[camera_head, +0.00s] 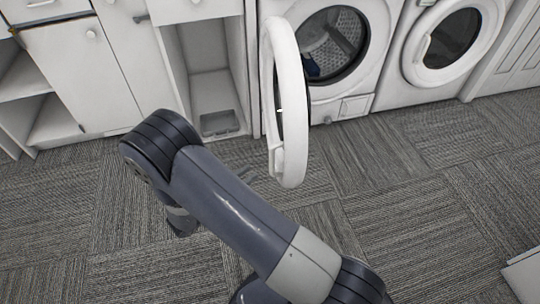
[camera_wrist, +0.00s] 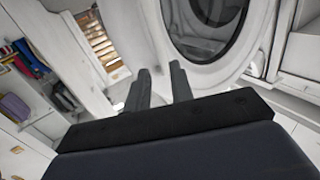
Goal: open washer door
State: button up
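The white washer (camera_head: 352,62) stands at the top middle of the head view. Its round door (camera_head: 292,110) is swung wide open to the left, seen nearly edge-on, and the drum shows behind it. In the wrist view my gripper (camera_wrist: 160,80) has its two dark fingers apart, with nothing visible between them. A white round frame with dark glass (camera_wrist: 205,28) is beyond the fingers at the upper right; I cannot tell which machine's door it is. In the head view my arm hides most of the gripper, left of and apart from the open door.
A second front loader (camera_head: 446,45) with its door shut stands at the right. White cabinets (camera_head: 75,75) and an open compartment (camera_head: 212,85) line the left. A white edge (camera_head: 525,275) shows at the lower right. The carpet (camera_head: 420,190) in front of the machines is clear.

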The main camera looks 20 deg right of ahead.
aim_at(270, 158)
jog(key=b+x, duration=0.1)
jog(key=x, duration=0.9)
jog(key=shift+w+d+b, duration=0.1)
jog(key=shift+d+b, duration=0.1)
jog(key=shift+b, duration=0.2)
jog(key=shift+c, duration=0.4)
grip_shut()
